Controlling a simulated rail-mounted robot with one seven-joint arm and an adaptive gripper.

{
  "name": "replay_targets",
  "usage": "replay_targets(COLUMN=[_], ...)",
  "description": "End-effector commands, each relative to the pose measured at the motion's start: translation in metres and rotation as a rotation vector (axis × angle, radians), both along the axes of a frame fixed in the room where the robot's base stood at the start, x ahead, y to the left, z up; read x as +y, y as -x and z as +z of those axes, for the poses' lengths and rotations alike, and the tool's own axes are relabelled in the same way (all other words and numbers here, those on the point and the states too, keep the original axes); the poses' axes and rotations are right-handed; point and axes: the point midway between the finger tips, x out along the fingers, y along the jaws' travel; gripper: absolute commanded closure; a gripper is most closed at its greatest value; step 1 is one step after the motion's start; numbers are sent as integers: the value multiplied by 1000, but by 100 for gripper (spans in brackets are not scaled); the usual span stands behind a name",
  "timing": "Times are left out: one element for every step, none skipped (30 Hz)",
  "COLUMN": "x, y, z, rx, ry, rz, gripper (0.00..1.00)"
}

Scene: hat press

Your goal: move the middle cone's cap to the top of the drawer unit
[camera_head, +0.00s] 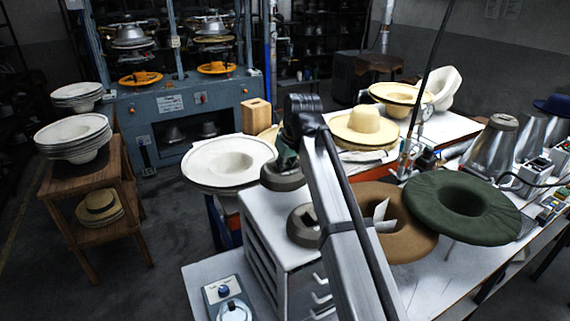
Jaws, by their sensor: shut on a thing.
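My gripper (286,158) points down at the back of the white drawer unit (262,218). It is shut on a small round grey cap (283,180), at the unit's rear edge in the picture. I cannot tell whether the cap touches the top. The metal cones stand at the right. The middle cone (531,138) shows no cap, though its top is partly covered in view. The left cone (497,145) carries a brownish-grey cap (503,121). My arm hides part of the drawer unit's right side.
A round grey thing with a dark hollow (301,226) shows at the unit's top, beside my arm. A green hat (455,225) and a brown hat (412,243) lie to the right. White brims (228,160) are close behind on the left.

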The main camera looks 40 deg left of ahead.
Motion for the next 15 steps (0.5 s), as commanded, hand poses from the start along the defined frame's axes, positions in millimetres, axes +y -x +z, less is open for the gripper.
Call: replay_targets(x=[0, 0, 0, 0, 0, 0, 0, 0, 0, 0, 0, 0, 0, 0, 0], y=[0, 0, 0, 0, 0, 0, 0, 0, 0, 0, 0, 0, 0, 0, 0], z=[-5, -7, -10, -13, -15, -18, -20, -23, -26, -28, -30, -33, -35, -36, -39], rx=[-1, -1, -1, -1, -1, -1, -1, -1, -1, -1, -1, -1, -1, -1, -1], ry=[-3, -3, -3, -3, -3, -3, -3, -3, -3, -2, -2, -2, -2, -2, -2], rz=[0, 0, 0, 0, 0, 0, 0, 0, 0, 0, 0, 0, 0, 0, 0], gripper=[100, 100, 100, 100, 100, 100, 100, 100, 100, 100, 100, 100, 100, 100, 100])
